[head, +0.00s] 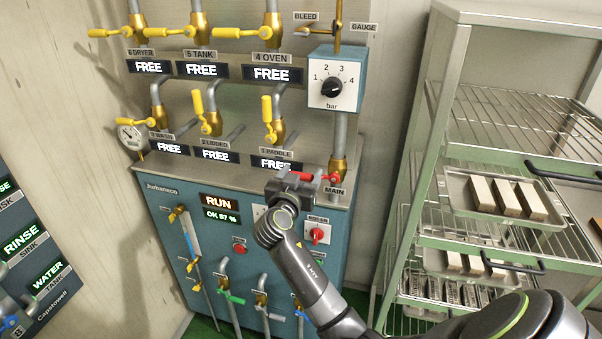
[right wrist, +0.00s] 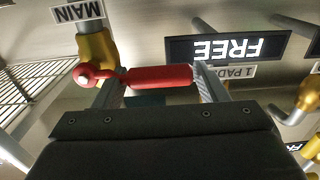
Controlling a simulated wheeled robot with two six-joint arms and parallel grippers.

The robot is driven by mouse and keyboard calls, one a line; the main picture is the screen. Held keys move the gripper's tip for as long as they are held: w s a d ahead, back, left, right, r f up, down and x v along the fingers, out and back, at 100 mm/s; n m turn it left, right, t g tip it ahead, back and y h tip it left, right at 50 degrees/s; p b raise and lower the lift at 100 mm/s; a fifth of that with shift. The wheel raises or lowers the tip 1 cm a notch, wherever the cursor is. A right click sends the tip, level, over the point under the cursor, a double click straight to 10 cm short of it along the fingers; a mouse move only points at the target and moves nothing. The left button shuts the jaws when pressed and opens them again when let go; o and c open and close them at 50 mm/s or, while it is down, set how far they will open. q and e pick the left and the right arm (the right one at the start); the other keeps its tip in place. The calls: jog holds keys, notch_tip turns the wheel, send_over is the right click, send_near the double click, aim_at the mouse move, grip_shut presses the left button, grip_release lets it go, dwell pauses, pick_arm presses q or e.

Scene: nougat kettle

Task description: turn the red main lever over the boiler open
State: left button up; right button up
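The red main lever (head: 333,179) sits on a brass valve (head: 338,165) above the MAIN label, at the right end of the boiler top. Its handle points left, roughly level. In the right wrist view the red handle (right wrist: 160,78) runs across the space between my fingers, from the hub at left to its tip near the right finger. My right gripper (head: 296,180) is at the lever, and it also shows in the right wrist view (right wrist: 157,88) with its fingers wide apart. It is not closed on the handle; whether a finger touches it I cannot tell. My left gripper is out of view.
The blue boiler cabinet (head: 165,225) stands below, with a RUN display (head: 218,201) and several small valves. A pressure dial (head: 332,88) and yellow-handled valves are above. A green-framed rack (head: 420,190) with trays stands at right, near my right arm.

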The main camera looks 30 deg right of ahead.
aim_at(308, 174)
jog(key=shift+d, duration=0.1)
jog(key=c, duration=1.2)
jog(key=shift+r+m+b, duration=0.2)
jog(key=shift+m+b, duration=0.4)
jog(key=shift+b, duration=0.3)
jog(key=r+m+b, duration=0.1)
jog(key=m+b, duration=0.1)
jog(key=b, duration=0.1)
jog(key=r+m+b, duration=0.1)
jog(key=m, duration=0.1)
jog(key=shift+s+d+r, duration=0.35)
jog(key=shift+s+d+r+m+b, duration=0.25)
jog(key=shift+r+m+b, duration=0.25)
jog(key=shift+m+b, duration=0.35)
jog(key=s+d+r+m+b, duration=0.1)
jog(key=m, duration=0.2)
jog(key=s+d+r+m+b, duration=0.1)
jog(key=m, duration=0.1)
jog(key=s+d+r+m+b, duration=0.1)
jog(key=s+m+b, duration=0.1)
jog(key=m, duration=0.1)
jog(key=shift+d+r+m, duration=0.1)
jog(key=shift+m, duration=0.25)
jog(key=shift+s+d+r+m+b, duration=0.1)
jog(key=shift+s+d+m+b, duration=0.4)
jog(key=shift+m, duration=0.8)
jog(key=shift+s, duration=0.1)
